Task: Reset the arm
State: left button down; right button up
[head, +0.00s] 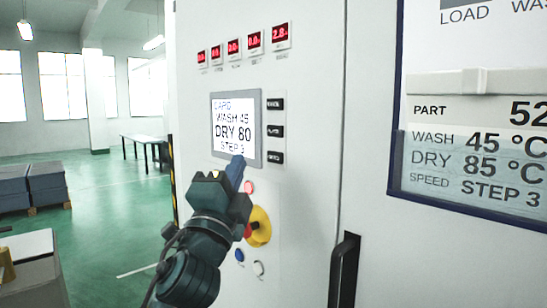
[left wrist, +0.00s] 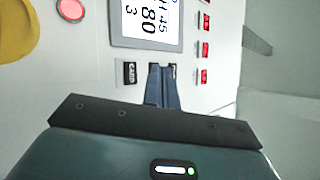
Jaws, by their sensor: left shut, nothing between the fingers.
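My left gripper (head: 238,165) is shut and empty, its blue fingers held up in front of the machine's control panel (head: 315,130). In the head view the fingertips overlap the lower edge of the screen (head: 234,125), which reads WASH 45, DRY 80, STEP 3. In the left wrist view the shut fingers (left wrist: 162,75) point at the panel beside a black key marked CARD (left wrist: 130,73) and partly cover another key. I cannot tell whether the tips touch the panel. My right gripper is in neither view.
Black keys (head: 275,131) line the screen's right side, with red displays (head: 255,39) above. A red button (head: 249,187), a yellow-based knob (head: 260,228) and blue (head: 239,255) and white buttons sit below. A door handle (head: 344,270) juts out. A card (head: 470,150) reads DRY 85.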

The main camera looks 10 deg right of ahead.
pick_arm(q)
jog(key=s+a+f+n+g+y, duration=0.1)
jog(key=a+f+n+g, duration=0.15)
jog(key=f, duration=0.85)
jog(key=s+a+f+n+g+y, duration=0.15)
jog(key=f+n, duration=0.25)
jog(key=f, duration=0.7)
jog(key=s+a+f+n+g+y, duration=0.1)
jog(key=a+f+n+g+y, duration=0.15)
jog(key=f, duration=0.95)
jog(key=s+a+f+n+g, duration=0.3)
jog(key=s+f+n, duration=0.1)
jog(key=s+f, duration=0.7)
jog(key=s+a+f+n+g, duration=0.3)
jog(key=s+a+f+n, duration=0.1)
jog(key=s+f, duration=0.7)
jog(key=shift+s+a+f+n, duration=0.2)
jog(key=shift+s+n, duration=0.2)
jog(key=shift+s, duration=0.05)
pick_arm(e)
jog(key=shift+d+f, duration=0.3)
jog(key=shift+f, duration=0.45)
